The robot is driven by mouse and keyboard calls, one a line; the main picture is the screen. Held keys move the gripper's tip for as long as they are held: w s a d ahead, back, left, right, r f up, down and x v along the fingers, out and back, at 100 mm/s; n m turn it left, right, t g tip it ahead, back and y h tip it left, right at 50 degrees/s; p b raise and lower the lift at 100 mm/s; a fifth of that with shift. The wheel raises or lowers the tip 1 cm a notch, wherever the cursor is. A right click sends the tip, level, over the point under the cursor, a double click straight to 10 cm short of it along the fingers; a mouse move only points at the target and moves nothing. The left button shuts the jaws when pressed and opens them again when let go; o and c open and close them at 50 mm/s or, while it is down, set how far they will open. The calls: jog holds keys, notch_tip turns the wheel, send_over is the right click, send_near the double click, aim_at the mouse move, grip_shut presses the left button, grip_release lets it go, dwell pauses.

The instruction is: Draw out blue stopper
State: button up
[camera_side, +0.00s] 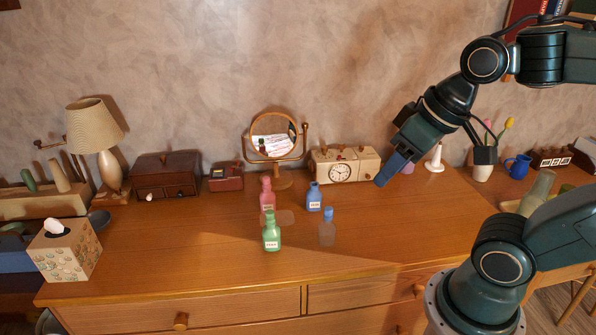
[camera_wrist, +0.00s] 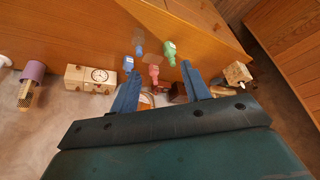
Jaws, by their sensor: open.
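The blue stopper (camera_side: 328,214) sits upright in the neck of a clear, see-through bottle (camera_side: 327,234) on the wooden dresser top. In the wrist view the stopper (camera_wrist: 139,50) shows small, beyond my fingers. My gripper (camera_side: 382,181) is above the dresser, up and to the right of the stopper, and touches nothing. Its blue fingers stand apart with nothing held between them in the wrist view (camera_wrist: 158,72).
A blue bottle (camera_side: 314,198) stands behind the clear bottle. A pink bottle (camera_side: 266,197) and a green bottle (camera_side: 271,235) stand to the left. A clock (camera_side: 342,171) and round mirror (camera_side: 274,137) are at the back. The dresser top (camera_side: 400,230) right of the bottles is clear.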

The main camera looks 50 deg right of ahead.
jog(key=w+d+f+m+g+y, duration=0.2)
jog(key=w+f+m, duration=0.3)
jog(key=w, duration=0.2)
jog(key=m+t+y, duration=0.4)
jog(key=m+y, duration=0.5)
jog(key=m, duration=1)
send_near(328, 212)
jog(key=shift+w+a+f, duration=0.25)
jog(key=shift+w+f, duration=0.15)
jog(key=shift+f, duration=0.05)
jog(key=shift+w+a+f, duration=0.2)
jog(key=shift+w+f, duration=0.2)
jog(key=shift+f, duration=0.1)
jog(key=shift+x, duration=3.8)
grip_shut()
